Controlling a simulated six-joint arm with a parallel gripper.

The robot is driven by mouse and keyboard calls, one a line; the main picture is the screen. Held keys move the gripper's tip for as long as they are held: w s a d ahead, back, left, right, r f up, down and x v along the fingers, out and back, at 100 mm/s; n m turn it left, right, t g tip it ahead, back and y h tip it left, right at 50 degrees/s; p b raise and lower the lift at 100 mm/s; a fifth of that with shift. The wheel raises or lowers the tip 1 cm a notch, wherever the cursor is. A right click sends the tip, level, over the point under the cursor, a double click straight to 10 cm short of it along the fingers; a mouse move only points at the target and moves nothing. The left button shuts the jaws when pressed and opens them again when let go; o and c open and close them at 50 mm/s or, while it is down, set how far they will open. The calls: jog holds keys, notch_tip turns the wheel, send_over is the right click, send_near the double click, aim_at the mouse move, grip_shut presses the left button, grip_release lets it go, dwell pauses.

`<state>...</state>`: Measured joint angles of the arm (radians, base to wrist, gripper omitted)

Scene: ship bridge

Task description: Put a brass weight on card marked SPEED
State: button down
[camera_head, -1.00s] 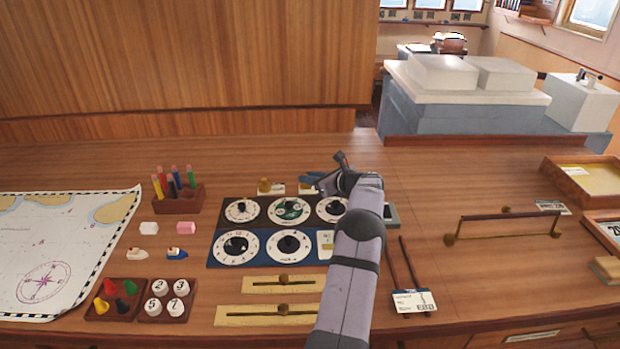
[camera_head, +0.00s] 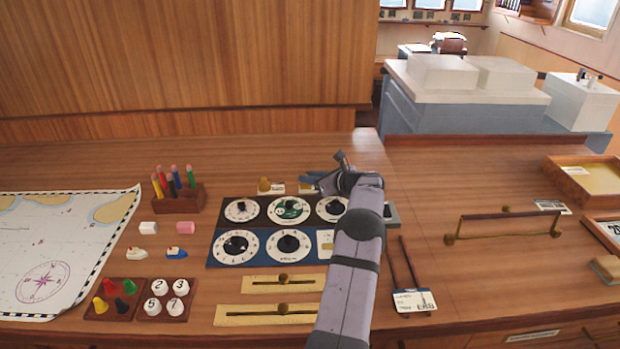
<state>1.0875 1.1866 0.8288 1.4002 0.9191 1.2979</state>
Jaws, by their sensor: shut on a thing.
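One brass weight (camera_head: 265,185) stands by a small white card (camera_head: 277,188) behind the dial panel. My gripper (camera_head: 312,181) is low at the back edge of the panel, just right of that weight, by a second pale card (camera_head: 305,188) that it partly covers. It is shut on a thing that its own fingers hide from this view. The writing on both cards is too small to read, so I cannot tell which is marked SPEED.
The panel of round dials (camera_head: 288,244) lies in front of my gripper. Brass sliders (camera_head: 283,280) lie nearer, a pencil holder (camera_head: 178,199) and chart (camera_head: 50,250) to the left. A brass-ended rail (camera_head: 505,222) stands right. The desk behind the gripper is clear.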

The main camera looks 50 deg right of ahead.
jog(key=shift+f+b, duration=0.35)
dwell(0.6)
jog(key=c, duration=1.6)
grip_release()
jog(key=shift+f, duration=0.1)
jog(key=shift+s, duration=0.1)
jog(key=shift+b+v, duration=1.3)
jog(key=shift+v, duration=2.35)
